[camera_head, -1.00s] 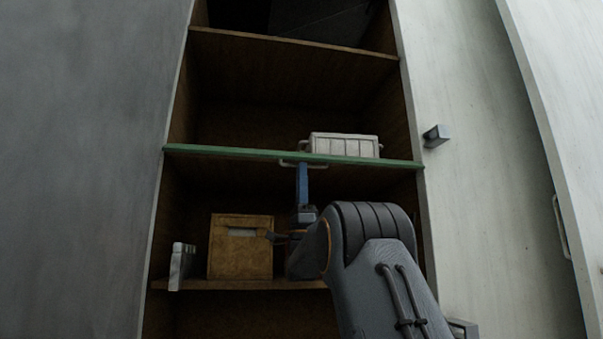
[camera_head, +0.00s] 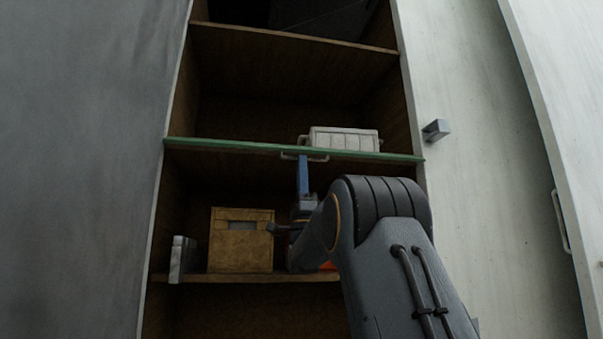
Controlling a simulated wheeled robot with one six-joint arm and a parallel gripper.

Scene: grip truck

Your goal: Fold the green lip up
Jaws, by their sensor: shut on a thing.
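The green lip (camera_head: 235,145) runs along the front edge of the middle shelf, across the full width of the cabinet. A light handle (camera_head: 318,158) hangs just below it, right of the middle. My gripper (camera_head: 303,160) reaches up from below, with its blue finger at the handle. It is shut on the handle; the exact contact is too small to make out.
A white ribbed crate (camera_head: 345,139) stands on the shelf behind the lip. White door panels (camera_head: 480,180) flank the right.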

